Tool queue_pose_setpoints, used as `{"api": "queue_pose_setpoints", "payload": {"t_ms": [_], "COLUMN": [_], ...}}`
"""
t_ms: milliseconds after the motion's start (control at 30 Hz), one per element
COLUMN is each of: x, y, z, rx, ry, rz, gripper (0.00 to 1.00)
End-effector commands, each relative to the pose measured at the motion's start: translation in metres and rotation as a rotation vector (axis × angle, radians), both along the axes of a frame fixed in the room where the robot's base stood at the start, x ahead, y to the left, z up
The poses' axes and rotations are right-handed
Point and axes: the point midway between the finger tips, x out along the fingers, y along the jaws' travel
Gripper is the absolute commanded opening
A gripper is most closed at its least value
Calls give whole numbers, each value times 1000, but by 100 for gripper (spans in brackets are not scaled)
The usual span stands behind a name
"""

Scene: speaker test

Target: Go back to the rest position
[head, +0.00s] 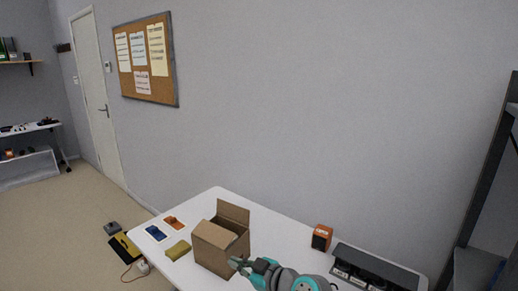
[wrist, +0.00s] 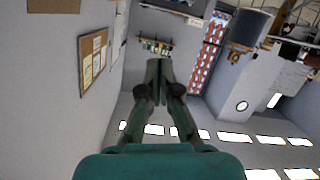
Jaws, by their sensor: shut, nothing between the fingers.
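My gripper (head: 238,263) is at the front of the white table, by the right side of the open cardboard box (head: 213,250). I cannot tell if it touches the box or is in front of it. In the wrist view my gripper (wrist: 161,72) has its fingers together, with nothing held between them. The wrist view looks out into the room, not at the table.
The white table (head: 280,228) carries a blue item (head: 155,233), an orange item (head: 174,223), a yellow block (head: 178,250), an orange speaker (head: 321,238) and a dark rack (head: 375,266) of black items. A grey shelf frame (head: 480,265) stands at right. Floor items (head: 124,246) lie left.

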Motion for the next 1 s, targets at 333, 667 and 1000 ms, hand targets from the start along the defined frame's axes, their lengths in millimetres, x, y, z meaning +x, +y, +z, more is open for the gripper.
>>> {"api": "queue_pose_setpoints", "payload": {"t_ms": [333,667,1000], "x": [-19,-65,-163], "y": [-20,-59,-123], "z": [-42,-111,-187], "rx": [19,51,94], "ry": [52,134,213], "rz": [-90,-262,-521], "gripper": [0,0,0]}}
